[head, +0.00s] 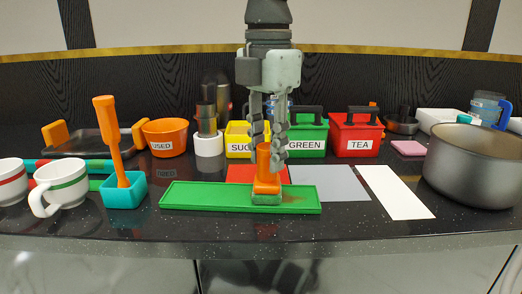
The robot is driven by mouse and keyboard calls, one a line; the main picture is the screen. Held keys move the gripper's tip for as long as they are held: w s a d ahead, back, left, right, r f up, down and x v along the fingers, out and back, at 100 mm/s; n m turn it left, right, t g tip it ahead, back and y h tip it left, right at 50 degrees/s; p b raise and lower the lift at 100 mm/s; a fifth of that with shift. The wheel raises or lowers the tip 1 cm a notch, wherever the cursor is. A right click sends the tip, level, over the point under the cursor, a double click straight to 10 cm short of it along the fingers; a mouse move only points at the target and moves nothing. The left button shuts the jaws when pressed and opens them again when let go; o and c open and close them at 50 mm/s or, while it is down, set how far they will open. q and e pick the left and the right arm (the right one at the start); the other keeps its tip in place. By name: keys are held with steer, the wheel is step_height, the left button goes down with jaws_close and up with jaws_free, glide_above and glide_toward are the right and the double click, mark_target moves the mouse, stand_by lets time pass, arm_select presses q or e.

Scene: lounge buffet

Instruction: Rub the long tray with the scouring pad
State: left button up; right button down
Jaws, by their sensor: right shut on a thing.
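The long tray (210,197) is green and shallow and lies near the front edge of the dark counter. My right gripper (269,153) points straight down over it and is shut on the orange handle of the scouring pad (267,187). The pad's grey-green bottom is down at the tray's surface, right of its middle; I cannot tell whether it presses on it. A brownish smudge (294,198) shows on the tray just right of the pad. My left gripper is out of view.
A teal holder (125,194) with an orange-handled tool and a white mug (62,187) stand left of the tray. A white strip (395,192), a grey sheet (328,183) and a large pot (470,165) are to the right. Labelled boxes, including the red TEA box (356,134), stand behind.

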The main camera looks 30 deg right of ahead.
steer(key=shift+s+d+f, duration=0.15)
steer(key=shift+s+d, duration=0.45)
steer(key=shift+d, duration=0.15)
steer(key=shift+d, duration=0.1)
steer(key=shift+s+d+b, duration=0.4)
steer(key=shift+d, duration=0.1)
steer(key=shift+s+d, duration=0.5)
steer(key=shift+d, duration=0.25)
steer(key=shift+w+a, duration=0.1)
steer(key=shift+w+a, duration=0.45)
steer(key=shift+a, duration=0.2)
steer(key=shift+w+a, duration=0.4)
steer(key=shift+a, duration=0.2)
